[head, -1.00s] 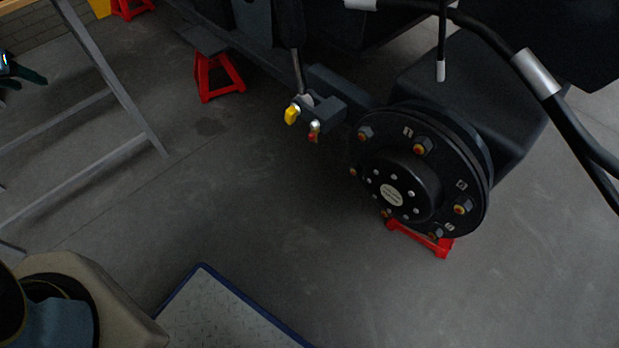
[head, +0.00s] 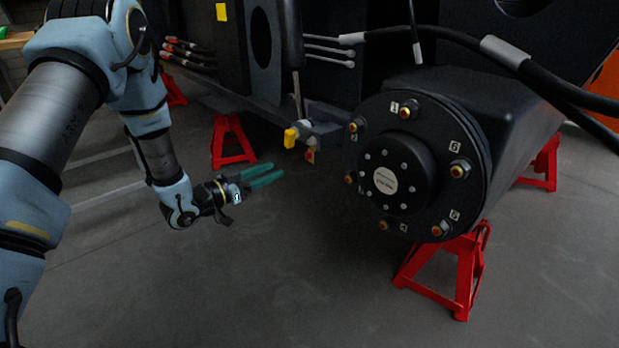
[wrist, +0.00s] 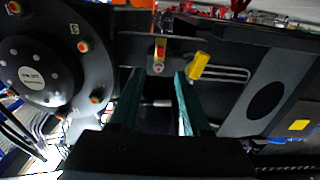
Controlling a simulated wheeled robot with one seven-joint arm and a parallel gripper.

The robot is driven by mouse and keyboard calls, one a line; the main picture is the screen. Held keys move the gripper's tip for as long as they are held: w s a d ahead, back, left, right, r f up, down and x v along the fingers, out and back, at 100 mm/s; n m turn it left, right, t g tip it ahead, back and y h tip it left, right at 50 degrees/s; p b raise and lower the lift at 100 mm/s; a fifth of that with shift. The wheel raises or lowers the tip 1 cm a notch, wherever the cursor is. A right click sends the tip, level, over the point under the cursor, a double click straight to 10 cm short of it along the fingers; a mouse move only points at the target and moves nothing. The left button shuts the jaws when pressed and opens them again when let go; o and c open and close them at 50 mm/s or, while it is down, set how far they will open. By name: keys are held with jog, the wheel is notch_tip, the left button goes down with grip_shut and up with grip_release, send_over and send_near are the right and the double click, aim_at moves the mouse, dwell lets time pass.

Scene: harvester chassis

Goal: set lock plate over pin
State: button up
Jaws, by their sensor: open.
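A yellow tab (head: 291,137) and a smaller red-and-yellow piece (head: 311,155) sit on a dark bracket at the lower end of a cylinder rod, left of the round hub. The wrist view shows the yellow tab (wrist: 199,66) right of centre and the red-and-yellow piece (wrist: 160,52) near the top middle. I cannot tell which part is the lock plate or which is the pin. My gripper (head: 277,170) has green fingers, is open and empty, and is below and left of the bracket, apart from it. In the wrist view my gripper (wrist: 158,82) points towards the bracket.
The black hub (head: 400,170) with several numbered, capped bolts stands right of the bracket. Red stands (head: 450,268) rise below it and another red stand (head: 230,140) is behind my gripper. Black hoses (head: 450,38) cross at upper right. The floor in front is clear.

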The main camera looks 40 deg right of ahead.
aim_at(306, 156)
jog(key=d+b, duration=0.1)
jog(key=d, duration=0.6)
jog(key=d+b, duration=0.1)
jog(key=d, duration=0.2)
jog(key=shift+s+d+r+b, duration=0.1)
jog(key=shift+s+d+b, duration=0.2)
jog(key=shift+c, duration=0.2)
grip_shut()
